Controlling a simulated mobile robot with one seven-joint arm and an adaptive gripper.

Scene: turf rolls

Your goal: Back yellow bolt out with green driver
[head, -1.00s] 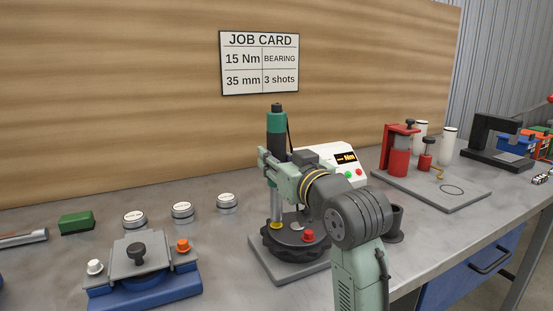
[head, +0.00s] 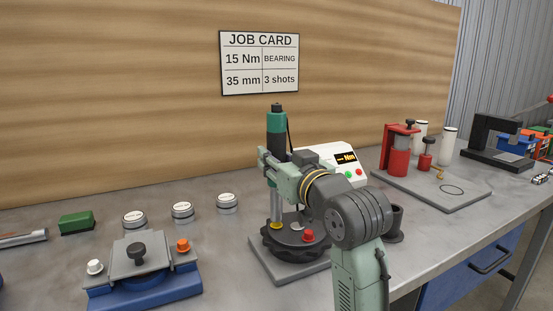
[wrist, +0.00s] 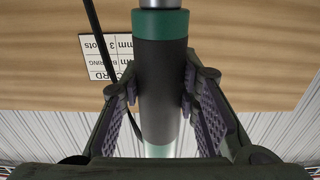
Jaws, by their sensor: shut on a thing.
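The green driver (head: 277,122) stands upright, with a green top, a dark grip and a bright shaft running down. The yellow bolt (head: 277,226) sits on the black round fixture (head: 290,247), at the lower end of the shaft. The tip appears to be on the bolt, but exact seating is too small to tell. My gripper (head: 274,160) is shut around the driver's dark grip. In the wrist view, both ridged finger pads of my gripper (wrist: 160,85) flank the dark grip. The bolt is out of the wrist view.
A red bolt (head: 308,235) and a grey bolt (head: 297,225) are also on the fixture. A white controller (head: 325,153) stands behind my arm, with a dark cable near the driver. A blue clamp fixture (head: 145,291) is at front left. Several round white-topped pieces stand behind it.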

